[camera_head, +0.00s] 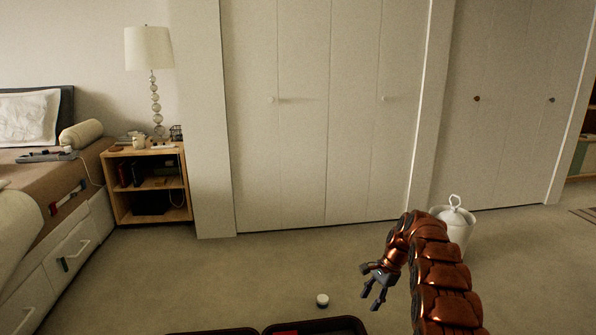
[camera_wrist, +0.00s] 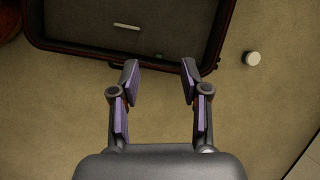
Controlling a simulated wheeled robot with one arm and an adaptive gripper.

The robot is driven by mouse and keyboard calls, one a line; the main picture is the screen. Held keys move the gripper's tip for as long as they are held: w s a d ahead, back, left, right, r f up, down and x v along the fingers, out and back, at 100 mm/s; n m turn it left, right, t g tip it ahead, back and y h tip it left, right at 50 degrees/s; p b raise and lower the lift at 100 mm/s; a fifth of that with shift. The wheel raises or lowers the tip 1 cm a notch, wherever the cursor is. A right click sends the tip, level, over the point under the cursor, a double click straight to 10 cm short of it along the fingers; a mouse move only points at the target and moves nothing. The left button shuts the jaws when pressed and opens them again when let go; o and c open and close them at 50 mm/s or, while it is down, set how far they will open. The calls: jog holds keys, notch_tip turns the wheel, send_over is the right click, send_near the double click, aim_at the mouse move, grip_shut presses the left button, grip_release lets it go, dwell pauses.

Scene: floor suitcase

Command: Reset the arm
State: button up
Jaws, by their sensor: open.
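My gripper (camera_head: 374,285) hangs from my copper-coloured arm at the lower right of the head view, above the carpet and pointing down to the left. In the wrist view my gripper (camera_wrist: 160,76) has its two fingers apart with nothing between them. The open dark suitcase (camera_head: 318,326) lies on the floor at the bottom edge of the head view, mostly cut off. It also shows in the wrist view (camera_wrist: 90,49), with its near rim at the fingertips in the picture. Whether they touch cannot be told.
A small white round object (camera_head: 322,300) stands on the carpet just beyond the suitcase. A white lidded bin (camera_head: 456,228) stands behind my arm. A bed (camera_head: 60,215) and a wooden nightstand (camera_head: 150,217) are at left. Closet doors (camera_head: 330,120) close off the back.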

jog(key=s+a+r+n+h+p, duration=0.15)
jog(key=s+r+p, duration=0.4)
jog(key=r, duration=0.65)
jog(key=s+a+r+n+p, duration=0.25)
jog(key=s+r+p, duration=0.35)
jog(key=r, duration=0.6)
jog(key=s+a+r+n+p, duration=0.2)
jog(key=s+r+p, duration=0.4)
jog(key=r, duration=0.6)
jog(key=s+r+n+h+p, duration=0.1)
jog(key=s+r+p, duration=0.5)
jog(key=s, duration=0.6)
jog(key=s+d+r+n+h+p, duration=0.1)
jog(key=s+r+n+p, duration=0.3)
jog(key=s, duration=0.8)
jog(key=s+r+n+h+p, duration=0.1)
jog(key=s+r+n+p, duration=0.1)
jog(key=s+r+p, duration=0.6)
jog(key=s+r, duration=0.2)
jog(key=s, duration=0.2)
jog(key=shift+s+d+r+g+p, duration=0.2)
jog(key=shift+s+g+p, duration=0.1)
jog(key=shift+s+g, duration=0.1)
jog(key=shift+a, duration=0.15)
